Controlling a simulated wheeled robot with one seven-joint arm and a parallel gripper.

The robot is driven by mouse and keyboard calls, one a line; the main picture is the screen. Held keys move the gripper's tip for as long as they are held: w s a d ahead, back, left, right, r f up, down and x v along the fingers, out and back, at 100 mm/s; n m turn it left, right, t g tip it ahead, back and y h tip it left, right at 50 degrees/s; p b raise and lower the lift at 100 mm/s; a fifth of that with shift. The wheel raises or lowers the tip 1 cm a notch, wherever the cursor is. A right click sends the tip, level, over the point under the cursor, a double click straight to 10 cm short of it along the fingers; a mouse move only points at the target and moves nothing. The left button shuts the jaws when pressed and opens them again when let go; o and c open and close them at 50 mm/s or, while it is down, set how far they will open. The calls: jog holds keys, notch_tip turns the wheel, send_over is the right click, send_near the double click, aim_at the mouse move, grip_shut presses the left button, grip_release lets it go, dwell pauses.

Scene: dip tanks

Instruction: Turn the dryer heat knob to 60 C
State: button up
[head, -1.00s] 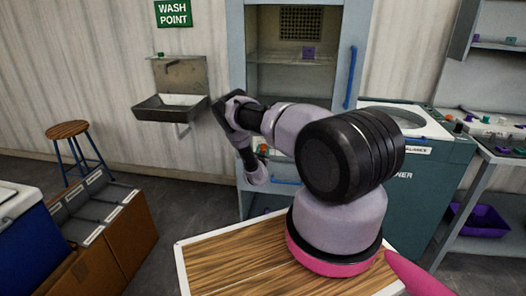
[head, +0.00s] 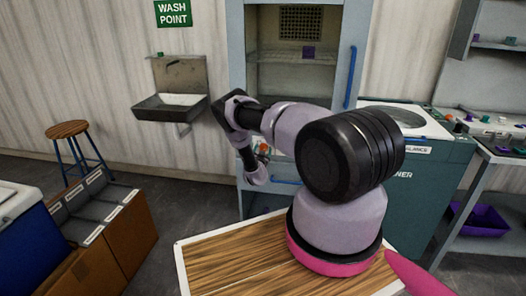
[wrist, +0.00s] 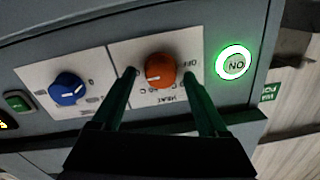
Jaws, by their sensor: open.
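The orange heat knob (wrist: 160,70) sits on a white plate on the dryer's control panel in the wrist view, which is upside down. Lettering including HEAT and OFF is printed around it. A pale mark shows on the knob's lower left; the exact setting is too small to tell. My gripper (wrist: 160,74) is open, one green finger on each side of the knob, with gaps visible on both sides. In the head view the dryer (head: 237,50) is the tall grey-blue cabinet; the knob (head: 263,148) shows small beside my arm, and my gripper's fingers are hidden there.
A blue knob (wrist: 68,88) is left of the heat knob, with a green button (wrist: 17,101) beyond it. A green-lit ON button (wrist: 234,62) is to the right. A blue door handle (head: 351,77) and a sink (head: 171,106) are nearby.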

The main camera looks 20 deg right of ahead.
jog(key=v, duration=1)
jog(key=shift+s+a, duration=0.2)
jog(key=shift+s, duration=0.05)
